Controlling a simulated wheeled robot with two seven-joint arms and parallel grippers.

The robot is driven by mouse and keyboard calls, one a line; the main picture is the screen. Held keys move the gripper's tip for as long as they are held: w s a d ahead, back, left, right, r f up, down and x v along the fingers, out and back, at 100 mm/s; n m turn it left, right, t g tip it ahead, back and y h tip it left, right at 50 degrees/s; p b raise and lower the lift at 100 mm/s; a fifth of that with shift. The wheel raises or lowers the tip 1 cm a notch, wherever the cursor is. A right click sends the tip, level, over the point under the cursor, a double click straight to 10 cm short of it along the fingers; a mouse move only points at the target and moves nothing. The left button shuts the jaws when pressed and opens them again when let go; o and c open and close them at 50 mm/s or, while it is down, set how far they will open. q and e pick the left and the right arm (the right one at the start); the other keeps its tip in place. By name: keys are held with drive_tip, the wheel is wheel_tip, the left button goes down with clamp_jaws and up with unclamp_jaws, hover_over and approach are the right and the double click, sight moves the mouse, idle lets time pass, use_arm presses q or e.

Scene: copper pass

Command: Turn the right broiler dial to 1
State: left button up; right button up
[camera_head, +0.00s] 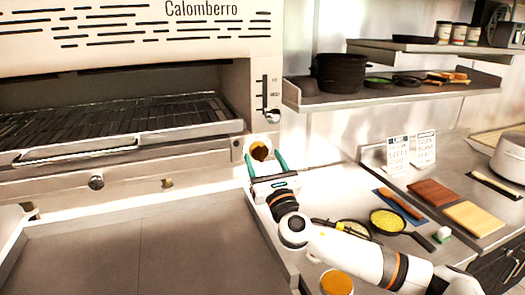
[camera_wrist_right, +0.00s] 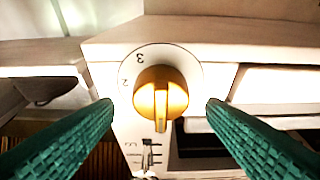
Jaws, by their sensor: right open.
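The right broiler dial (camera_head: 260,150) is a gold knob on the broiler's right front post. In the right wrist view the dial (camera_wrist_right: 160,95) shows close up on a round white plate, which appears turned over. The digits 3 and 2 read at its upper left; the rest of its scale is hidden or unclear. The knob's raised grip bar points down in that picture. My right gripper (camera_head: 266,164) is open, its two teal fingers on either side of the dial, with visible gaps and no contact seen. My left gripper is not in view.
A lever with a slot scale (camera_head: 266,105) sits above the dial on the same post. The broiler rack (camera_head: 120,120) is at left. Pans with yellow food (camera_head: 387,221), boards (camera_head: 433,192) and an orange-topped jar (camera_head: 337,283) stand on the right counter.

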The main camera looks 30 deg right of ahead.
drive_tip(key=shift+x, duration=0.8)
drive_tip(key=shift+c, duration=0.6)
drive_tip(key=c, duration=0.9)
